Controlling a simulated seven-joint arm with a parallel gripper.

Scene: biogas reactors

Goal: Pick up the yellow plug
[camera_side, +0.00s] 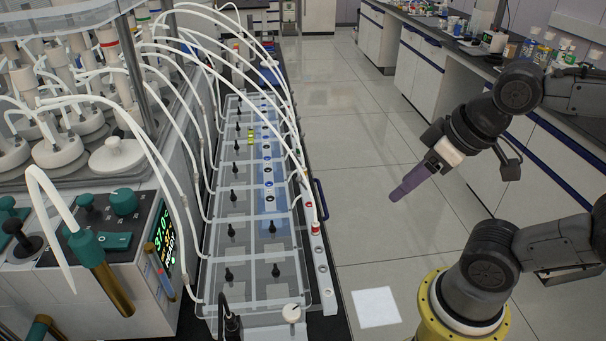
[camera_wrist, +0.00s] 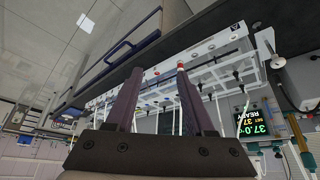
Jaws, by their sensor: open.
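A small yellow-green piece (camera_side: 251,135) shows on the clear rack (camera_side: 262,292) toward its far end in the side view. It is too small to tell surely whether it is the yellow plug. I cannot make out a yellow plug in the wrist view. My gripper (camera_side: 397,194) is in the air over the floor, right of the rack and well apart from it. In the wrist view its two purple fingers (camera_wrist: 158,72) are spread with nothing between them.
A red plug (camera_side: 315,229) sits on the rack's right edge strip. White tubes arch over the rack from the reactor unit (camera_side: 130,220) at left. A dark blue handle (camera_side: 320,199) juts from the bench side. The air between gripper and rack is clear.

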